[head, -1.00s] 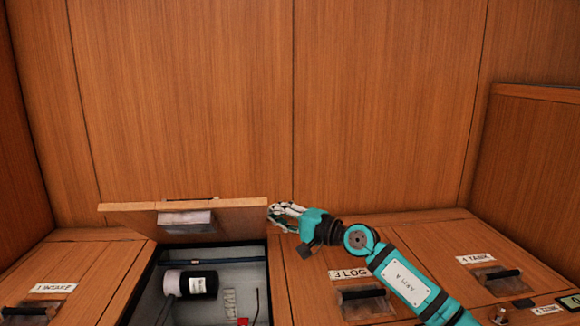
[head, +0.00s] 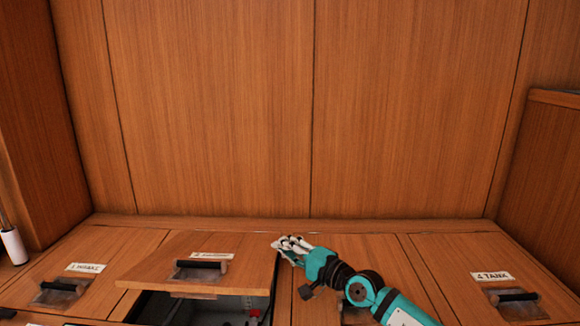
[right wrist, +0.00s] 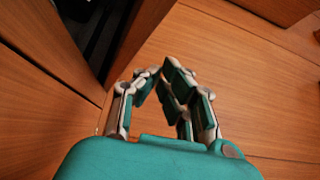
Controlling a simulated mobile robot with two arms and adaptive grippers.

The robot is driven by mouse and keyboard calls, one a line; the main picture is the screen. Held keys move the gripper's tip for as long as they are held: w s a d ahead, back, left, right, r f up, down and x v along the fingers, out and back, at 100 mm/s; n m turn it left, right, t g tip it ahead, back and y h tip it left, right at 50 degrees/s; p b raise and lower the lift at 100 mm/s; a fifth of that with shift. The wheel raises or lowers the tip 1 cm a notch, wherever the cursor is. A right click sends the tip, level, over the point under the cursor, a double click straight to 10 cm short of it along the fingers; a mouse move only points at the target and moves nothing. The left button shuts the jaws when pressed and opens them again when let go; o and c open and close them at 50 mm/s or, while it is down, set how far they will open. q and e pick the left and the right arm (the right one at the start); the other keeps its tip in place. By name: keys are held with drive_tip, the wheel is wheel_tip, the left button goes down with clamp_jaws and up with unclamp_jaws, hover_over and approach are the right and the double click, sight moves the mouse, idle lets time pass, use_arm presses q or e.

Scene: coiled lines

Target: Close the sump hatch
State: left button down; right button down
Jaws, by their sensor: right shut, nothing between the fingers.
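The sump hatch is a wooden lid (head: 225,243) with a dark handle (head: 200,266) and a white label too small to read. In the head view it is partly lowered, its front edge raised above the dark bay opening (head: 150,308). Red and grey items show dimly inside. My right gripper (head: 290,243) is shut and empty at the lid's right rear corner; I cannot tell whether it touches. In the right wrist view its fingers (right wrist: 165,85) come together over wood, beside a dark gap (right wrist: 98,35). My left gripper is not in view.
The tank hatch (head: 470,255) at the right and the intake hatch (head: 110,250) at the left lie shut, with recessed handles. My right arm covers much of the hatch between. A wooden wall (head: 400,110) rises behind. A white cylinder (head: 13,245) stands at the far left.

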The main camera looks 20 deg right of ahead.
drive_tip(key=shift+d, duration=0.1)
drive_tip(key=v, duration=1.2)
